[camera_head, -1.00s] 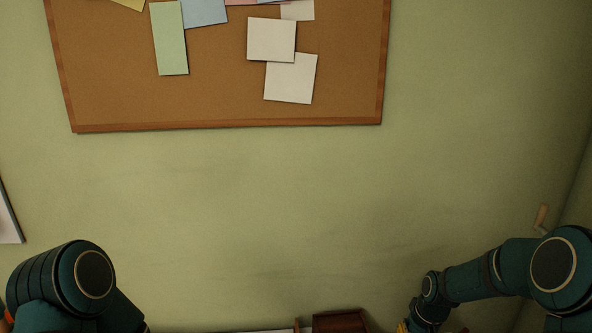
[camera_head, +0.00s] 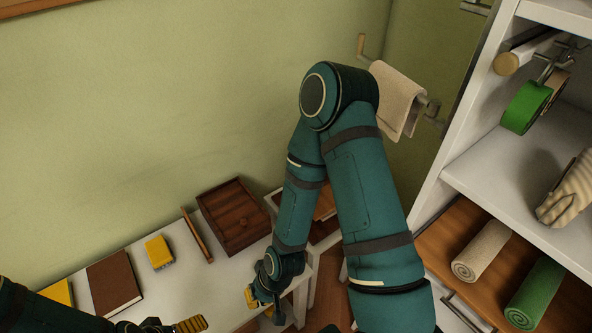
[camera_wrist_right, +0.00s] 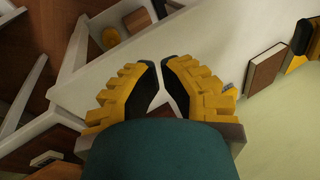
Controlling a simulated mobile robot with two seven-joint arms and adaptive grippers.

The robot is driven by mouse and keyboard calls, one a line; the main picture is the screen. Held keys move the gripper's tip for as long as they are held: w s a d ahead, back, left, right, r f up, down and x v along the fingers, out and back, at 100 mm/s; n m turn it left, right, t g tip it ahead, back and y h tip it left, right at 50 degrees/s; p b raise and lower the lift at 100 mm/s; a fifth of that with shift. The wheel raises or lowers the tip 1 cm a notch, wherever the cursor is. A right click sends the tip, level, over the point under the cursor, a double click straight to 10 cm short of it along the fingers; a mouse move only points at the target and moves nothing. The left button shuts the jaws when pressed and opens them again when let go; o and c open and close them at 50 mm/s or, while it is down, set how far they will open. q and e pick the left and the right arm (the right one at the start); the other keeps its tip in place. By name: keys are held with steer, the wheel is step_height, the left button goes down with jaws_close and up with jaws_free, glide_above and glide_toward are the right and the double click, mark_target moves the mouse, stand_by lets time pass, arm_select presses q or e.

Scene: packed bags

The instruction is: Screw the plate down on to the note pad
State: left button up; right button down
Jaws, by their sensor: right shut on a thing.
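My right gripper (camera_head: 262,298) hangs low beside the right end of the white table. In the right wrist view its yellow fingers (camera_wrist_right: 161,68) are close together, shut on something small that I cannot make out. My left gripper (camera_head: 188,325) shows only in part at the bottom edge, near the table; its jaws are unclear. A dark brown book-like pad (camera_head: 113,283) lies on the table and also shows in the right wrist view (camera_wrist_right: 265,72); I cannot tell if it is the note pad. I cannot pick out the plate or a screw.
On the table (camera_head: 185,285) are a yellow block (camera_head: 160,252), a thin brown board (camera_head: 197,235) and an open wooden box (camera_head: 235,215). At the right stands a white shelf (camera_head: 500,175) with rolls and green tape (camera_head: 526,107). A towel (camera_head: 397,98) hangs on the wall.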

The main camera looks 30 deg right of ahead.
steer(key=c, duration=1.3)
jaws_free()
steer(key=shift+c, duration=0.2)
steer(key=o, duration=0.4)
steer(key=shift+w, duration=0.25)
steer(key=shift+o, duration=0.2)
steer(key=w+d+r+n+h+p, duration=0.1)
steer(key=w+d+r+n, duration=0.1)
steer(key=w+d+n, duration=0.35)
steer(key=w+d+r+n+h+p, duration=0.1)
steer(key=w+d+r+n, duration=0.15)
steer(key=w+n, duration=0.65)
steer(key=w+d+r+n+g+h, duration=0.1)
steer(key=w+d+r+n+h, duration=0.4)
steer(key=d, duration=0.6)
steer(key=w+d+r+n+h, duration=0.2)
steer(key=w+d+r+n, duration=0.5)
steer(key=d, duration=0.4)
steer(key=x, duration=0.4)
steer(key=b+x, duration=0.1)
steer(key=x, duration=0.3)
steer(key=s+x, duration=0.1)
steer(key=x, duration=0.4)
steer(key=shift+s, duration=0.1)
